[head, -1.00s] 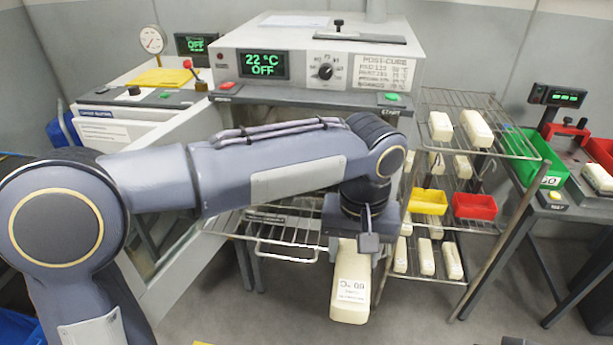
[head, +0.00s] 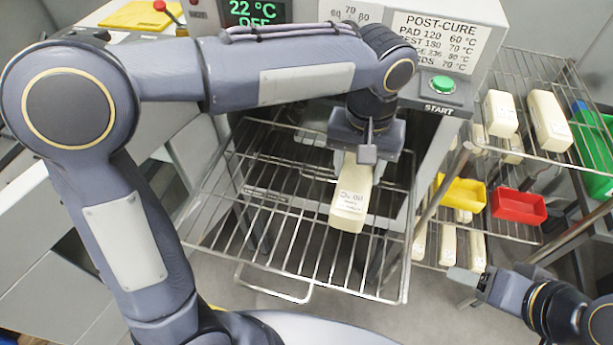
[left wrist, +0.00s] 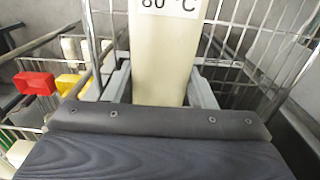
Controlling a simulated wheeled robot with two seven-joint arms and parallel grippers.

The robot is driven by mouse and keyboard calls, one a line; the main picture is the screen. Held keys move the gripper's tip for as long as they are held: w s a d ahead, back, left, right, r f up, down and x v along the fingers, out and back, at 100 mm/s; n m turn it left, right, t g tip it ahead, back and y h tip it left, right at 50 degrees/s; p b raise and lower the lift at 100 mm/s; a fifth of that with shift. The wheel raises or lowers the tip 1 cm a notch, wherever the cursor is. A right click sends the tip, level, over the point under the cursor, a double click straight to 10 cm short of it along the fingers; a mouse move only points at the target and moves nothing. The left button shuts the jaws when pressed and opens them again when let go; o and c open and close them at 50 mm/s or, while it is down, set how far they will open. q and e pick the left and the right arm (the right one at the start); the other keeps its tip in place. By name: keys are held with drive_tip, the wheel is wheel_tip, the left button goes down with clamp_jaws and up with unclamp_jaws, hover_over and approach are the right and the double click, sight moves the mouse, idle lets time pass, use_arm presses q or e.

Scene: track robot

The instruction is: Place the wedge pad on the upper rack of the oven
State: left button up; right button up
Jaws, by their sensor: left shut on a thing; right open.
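The wedge pad (head: 350,195) is a long cream block with a printed label on its face. My left gripper (head: 366,155) is shut on its far end, and the pad points toward the front of the picture. In the left wrist view the pad (left wrist: 160,55) sits between the two fingers (left wrist: 158,88). The pad shows over the right part of a wire rack (head: 290,232) that juts out of the oven (head: 440,98); whether it touches the rack is unclear. My right gripper (head: 470,282) is open and empty at the lower right.
The rack's left and front parts are bare. A wire shelf unit (head: 530,75) at the right holds several cream blocks, a yellow bin (head: 462,192) and a red bin (head: 518,206). A green bin (head: 597,150) stands beyond. The oven panel reads 22 °C OFF.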

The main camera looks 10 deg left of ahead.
use_arm(q)
drive_tip(key=a+f, duration=0.2)
drive_tip(key=a, duration=0.3)
hover_over(304, 193)
drive_tip(key=d, duration=0.1)
wheel_tip(304, 193, down, 5)
drive_tip(key=shift+s+p, duration=0.15)
drive_tip(key=shift+p, duration=0.2)
drive_tip(key=shift+a+f, duration=0.3)
drive_tip(key=shift+f, duration=0.15)
drive_tip(key=f, duration=0.2)
drive_tip(key=shift+a+f, duration=0.2)
drive_tip(key=shift+f, duration=0.55)
drive_tip(key=shift+f, duration=0.1)
drive_tip(key=shift+f, duration=0.15)
drive_tip(key=o, duration=1)
